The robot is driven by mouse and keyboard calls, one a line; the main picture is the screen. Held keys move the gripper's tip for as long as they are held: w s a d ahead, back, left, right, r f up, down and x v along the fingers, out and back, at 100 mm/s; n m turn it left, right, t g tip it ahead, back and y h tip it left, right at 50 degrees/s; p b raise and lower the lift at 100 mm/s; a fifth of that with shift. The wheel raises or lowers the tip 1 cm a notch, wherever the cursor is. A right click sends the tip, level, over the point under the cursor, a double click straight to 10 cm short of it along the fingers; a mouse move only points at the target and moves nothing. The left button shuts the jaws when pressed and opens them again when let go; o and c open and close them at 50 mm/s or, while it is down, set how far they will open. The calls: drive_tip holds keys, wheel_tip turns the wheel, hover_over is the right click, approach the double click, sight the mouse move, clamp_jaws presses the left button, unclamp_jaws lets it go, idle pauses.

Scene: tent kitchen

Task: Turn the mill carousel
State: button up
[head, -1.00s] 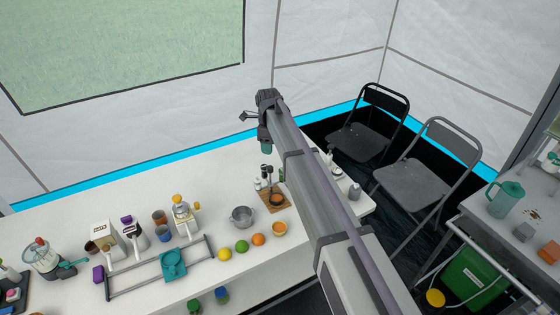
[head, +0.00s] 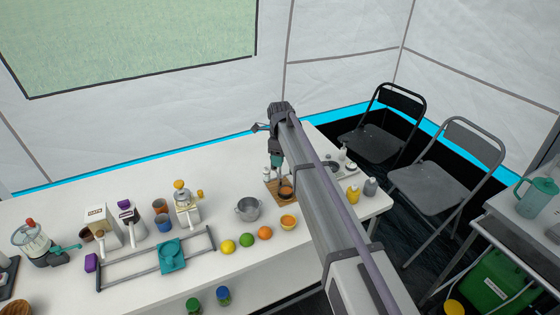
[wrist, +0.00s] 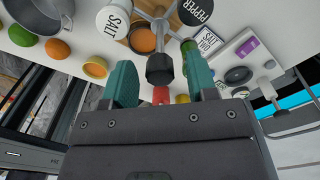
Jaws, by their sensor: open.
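The mill carousel shows in the wrist view with a white salt mill (wrist: 115,20), a pepper mill (wrist: 195,11), metal arms and a dark central knob (wrist: 160,70). In the head view its wooden board (head: 270,182) lies on the white counter, and my arm partly hides the carousel. My gripper (head: 277,158) is above it, pointing down. In the wrist view the two teal fingers of my gripper (wrist: 160,80) are open, one on each side of the knob. I cannot tell whether either finger touches it. An orange-brown bowl (wrist: 142,41) sits on the board.
The counter behind is clear.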

drive_tip(key=c, duration=0.9)
drive_tip(key=shift+c, duration=0.2)
drive_tip(key=shift+n, duration=0.3)
drive_tip(key=n, duration=1.2)
drive_tip(key=shift+n, duration=2.6)
